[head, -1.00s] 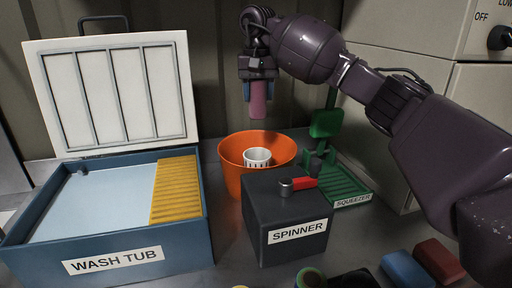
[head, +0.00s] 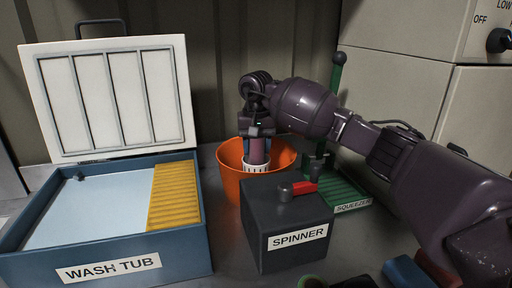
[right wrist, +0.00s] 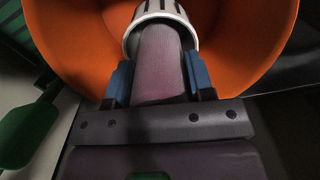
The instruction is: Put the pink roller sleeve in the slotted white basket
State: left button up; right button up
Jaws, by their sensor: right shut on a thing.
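The pink roller sleeve (head: 259,151) is upright in my right gripper (head: 257,158), which is shut on it. In the right wrist view the sleeve (right wrist: 161,65) lies between the two blue fingers of the gripper (right wrist: 161,82), and its far end is inside the rim of the slotted white basket (right wrist: 190,28). In the head view the basket (head: 262,168) sits inside the orange bucket (head: 228,163). How deep the sleeve's lower end reaches is hidden. My left gripper is not in view.
A dark spinner box (head: 285,222) with a red-handled crank (head: 302,188) stands just in front of the bucket. A green squeezer (head: 345,190) is to its right. The open wash tub (head: 108,262) with a yellow ribbed board (head: 174,195) is at the left.

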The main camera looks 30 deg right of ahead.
jog(key=shift+f, duration=0.15)
jog(key=shift+f, duration=0.45)
jog(key=shift+f, duration=0.1)
jog(key=o, duration=0.9)
notch_tip(320, 180, up, 13)
jog(key=shift+r, duration=0.15)
dwell(0.5)
